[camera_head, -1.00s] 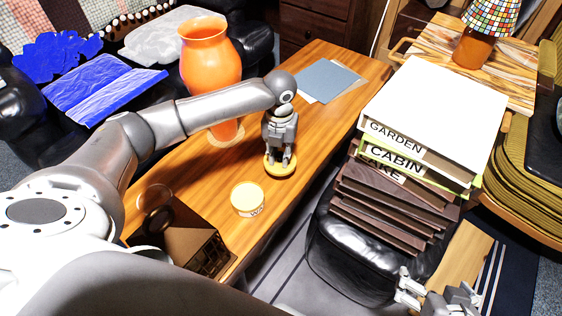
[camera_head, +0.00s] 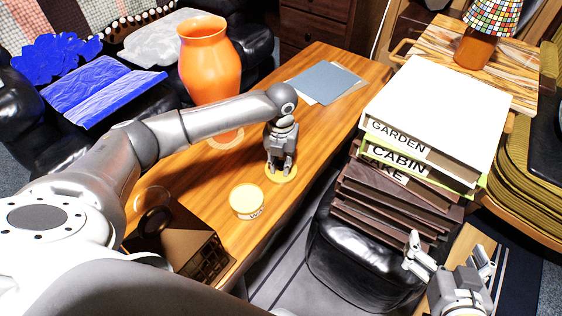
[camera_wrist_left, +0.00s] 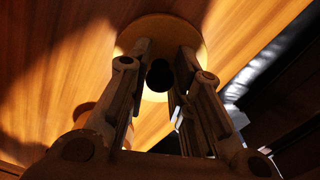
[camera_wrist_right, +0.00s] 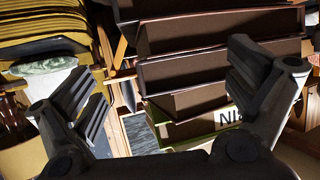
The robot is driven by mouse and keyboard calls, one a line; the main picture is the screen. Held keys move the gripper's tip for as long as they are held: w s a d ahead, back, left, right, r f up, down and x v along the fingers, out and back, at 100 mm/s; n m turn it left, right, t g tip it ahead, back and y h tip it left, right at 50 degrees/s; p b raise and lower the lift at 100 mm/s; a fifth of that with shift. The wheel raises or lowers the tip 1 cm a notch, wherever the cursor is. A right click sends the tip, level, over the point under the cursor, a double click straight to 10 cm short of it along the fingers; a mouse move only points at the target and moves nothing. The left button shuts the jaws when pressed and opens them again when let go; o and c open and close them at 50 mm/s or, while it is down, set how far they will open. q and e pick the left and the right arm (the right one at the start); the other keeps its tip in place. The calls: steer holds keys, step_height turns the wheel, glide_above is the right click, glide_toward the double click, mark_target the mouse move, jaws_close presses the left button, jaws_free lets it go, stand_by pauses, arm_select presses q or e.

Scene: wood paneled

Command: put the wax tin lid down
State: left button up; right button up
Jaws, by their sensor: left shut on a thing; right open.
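The wax tin lid (camera_head: 288,178) is a pale yellow disc at the wooden table's right edge. It also shows in the left wrist view (camera_wrist_left: 192,45), with a dark knob in its middle. My left gripper (camera_head: 281,168) points down over it, shut on the lid at the knob. The lid is at or just above the tabletop; I cannot tell if it touches. The round wax tin (camera_head: 246,202) stands apart from it, nearer to me. My right gripper (camera_head: 450,258) is open and empty, beside the stacked books.
An orange vase (camera_head: 209,62) and a blue-grey folder (camera_head: 325,82) are farther back on the table (camera_head: 203,196). A dark house-shaped object (camera_head: 190,243) is at the near end.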

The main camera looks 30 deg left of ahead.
mark_target(281, 162)
arm_select(q)
steer(key=o, duration=0.8)
steer(key=shift+f, duration=0.1)
arm_select(e)
steer(key=shift+s+f, duration=0.1)
steer(key=shift+f, duration=0.05)
arm_select(q)
steer(key=shift+o, duration=0.2)
steer(key=shift+r, duration=0.3)
step_height(281, 162, up, 6)
steer(key=shift+f+p, duration=0.2)
steer(key=shift+p, duration=0.9)
step_height(281, 162, up, 6)
steer(key=p, duration=0.2)
arm_select(e)
steer(key=s+d+f+g+h, duration=0.1)
steer(key=s+d+f+g, duration=0.1)
steer(key=s+f+g, duration=0.2)
steer(key=s+d+f+g+h, duration=0.1)
steer(key=s+d+f+g, duration=0.2)
steer(key=s, duration=0.7)
steer(key=shift+s+f+m+g+h, duration=0.3)
steer(key=shift+f+g, duration=0.25)
steer(key=shift+g, duration=0.65)
steer(key=shift+d, duration=0.1)
